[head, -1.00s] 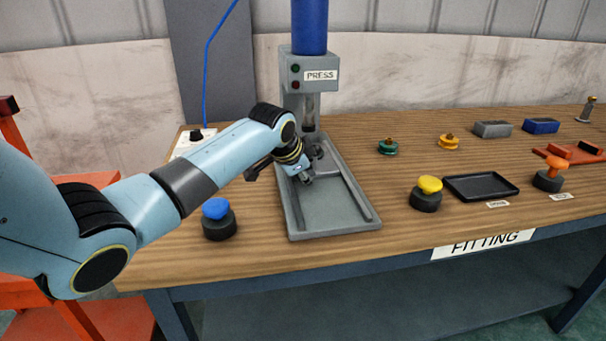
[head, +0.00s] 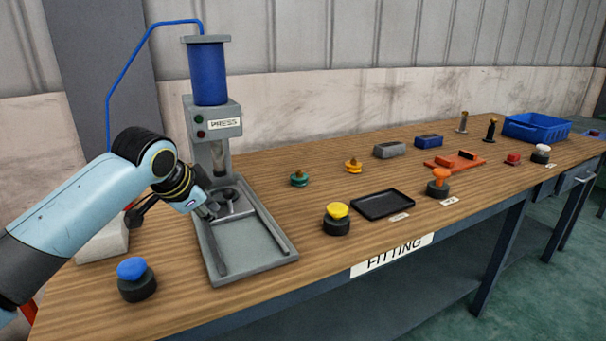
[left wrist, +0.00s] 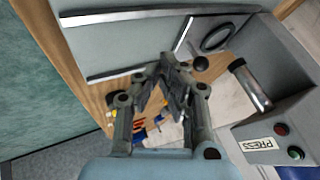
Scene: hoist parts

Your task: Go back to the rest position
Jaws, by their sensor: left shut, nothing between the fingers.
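My left gripper (head: 207,211) is shut and empty. In the head view it overlaps the left side of the grey press tray (head: 283,240), below the press head (head: 215,118). In the left wrist view the fingers of the left gripper (left wrist: 172,65) are close together, with the press tray (left wrist: 130,40) above them in the picture and the press column to the right. I cannot tell the gap between fingertips and tray. My right gripper is in neither view.
A blue button (head: 136,280) stands left of the tray, a yellow button (head: 337,218) right of it. A black tray (head: 383,204), an orange button (head: 439,182), a red fixture (head: 455,161) and a blue bin (head: 537,128) lie further right.

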